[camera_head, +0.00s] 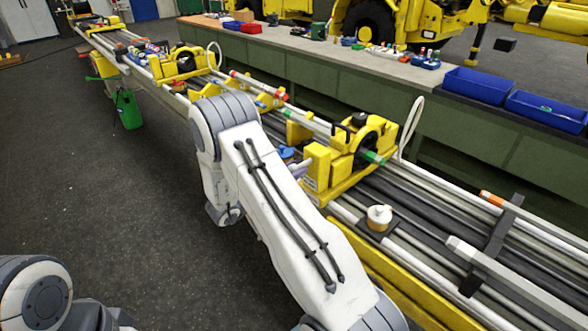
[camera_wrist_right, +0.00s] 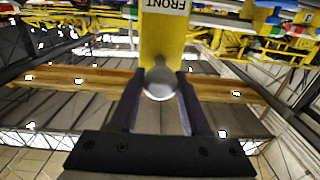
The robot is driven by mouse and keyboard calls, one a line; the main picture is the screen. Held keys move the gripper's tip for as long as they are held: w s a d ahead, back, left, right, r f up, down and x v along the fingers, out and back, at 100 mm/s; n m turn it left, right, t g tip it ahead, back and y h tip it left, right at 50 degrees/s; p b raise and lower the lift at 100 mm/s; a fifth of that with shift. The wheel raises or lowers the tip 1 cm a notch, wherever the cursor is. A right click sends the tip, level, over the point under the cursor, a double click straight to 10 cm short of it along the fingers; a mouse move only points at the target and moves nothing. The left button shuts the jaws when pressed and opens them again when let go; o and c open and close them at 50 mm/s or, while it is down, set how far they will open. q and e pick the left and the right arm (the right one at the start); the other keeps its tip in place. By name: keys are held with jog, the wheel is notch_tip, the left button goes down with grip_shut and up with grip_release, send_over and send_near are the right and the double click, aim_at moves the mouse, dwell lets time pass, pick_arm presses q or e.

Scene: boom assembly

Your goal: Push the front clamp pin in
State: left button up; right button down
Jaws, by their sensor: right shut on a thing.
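The front clamp (camera_head: 345,160) is a yellow block with a dark round opening, on the boom right of my right forearm. In the right wrist view its yellow face (camera_wrist_right: 163,40) carries the word FRONT, upside down. The front clamp pin (camera_wrist_right: 160,83) shows there as a round silver end at that face's lower edge. My right gripper (camera_wrist_right: 159,92) has its two dark fingers shut on the pin, one on each side. How deep the pin sits is hidden. In the head view my forearm hides most of this gripper. My left gripper is out of view.
Rails and dark rods run along the boom, with another yellow clamp (camera_head: 180,65) farther off. A white roll (camera_head: 379,217) sits on the near side. A green workbench (camera_head: 330,75) with blue bins (camera_head: 478,85) stands behind. The floor (camera_head: 120,190) at left is mostly clear.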

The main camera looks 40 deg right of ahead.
aim_at(303, 163)
jog(key=d, duration=0.3)
jog(key=shift+w+d+b, duration=0.15)
jog(key=shift+d+b, duration=0.15)
jog(key=shift+d, duration=0.1)
jog(key=shift+a+r, duration=0.1)
jog(key=shift+r, duration=0.05)
jog(key=c, duration=0.7)
grip_release()
jog(key=shift+o, duration=1.4)
jog(key=shift+d, duration=0.2)
jog(key=shift+a, duration=0.1)
jog(key=a+b, duration=0.3)
jog(key=a, duration=0.7)
jog(key=shift+s+a, duration=0.25)
jog(key=shift+s, duration=0.15)
